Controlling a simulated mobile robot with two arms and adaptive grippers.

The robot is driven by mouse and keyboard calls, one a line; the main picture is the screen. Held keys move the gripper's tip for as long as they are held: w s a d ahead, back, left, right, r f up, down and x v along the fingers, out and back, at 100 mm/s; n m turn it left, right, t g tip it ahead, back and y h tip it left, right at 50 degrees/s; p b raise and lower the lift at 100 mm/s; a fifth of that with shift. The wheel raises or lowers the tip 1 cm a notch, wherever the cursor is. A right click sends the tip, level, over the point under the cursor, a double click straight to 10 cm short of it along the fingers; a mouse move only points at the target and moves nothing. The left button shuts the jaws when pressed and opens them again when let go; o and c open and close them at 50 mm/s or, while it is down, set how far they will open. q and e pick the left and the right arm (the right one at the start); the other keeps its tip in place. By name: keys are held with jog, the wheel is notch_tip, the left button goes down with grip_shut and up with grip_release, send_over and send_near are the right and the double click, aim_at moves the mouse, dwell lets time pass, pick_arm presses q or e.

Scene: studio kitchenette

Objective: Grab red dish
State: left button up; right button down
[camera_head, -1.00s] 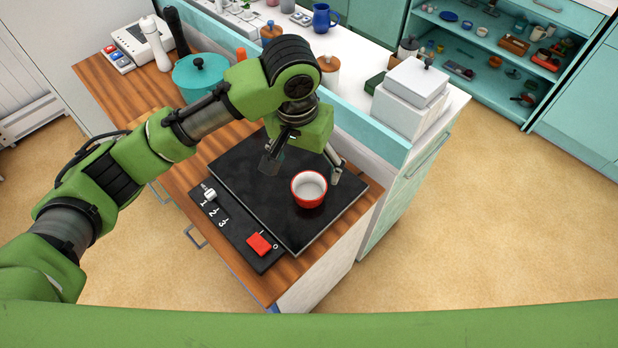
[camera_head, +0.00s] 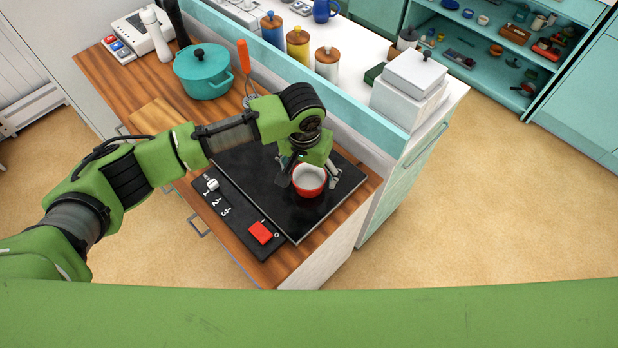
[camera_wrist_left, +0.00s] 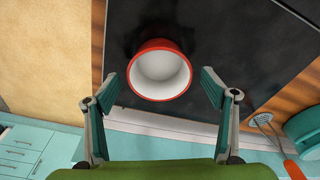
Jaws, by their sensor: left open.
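The red dish (camera_head: 309,181) is a small round bowl, red outside and white inside. It stands upright on the black cooktop (camera_head: 270,203). My left gripper (camera_head: 308,181) is open over the dish, with one finger on either side of it in the head view. In the left wrist view the dish (camera_wrist_left: 160,72) lies between and slightly beyond the open fingertips of my left gripper (camera_wrist_left: 168,84), with gaps on both sides. My right gripper is not in view.
A control strip with a red switch (camera_head: 260,232) runs along the cooktop's front. A teal-edged partition (camera_head: 300,71) rises behind the cooktop, with white boxes (camera_head: 410,88) beyond.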

pick_arm(q)
jog(key=shift+f, duration=0.95)
jog(key=shift+r, duration=0.1)
jog(key=c, duration=1.3)
jog(key=shift+w, duration=0.1)
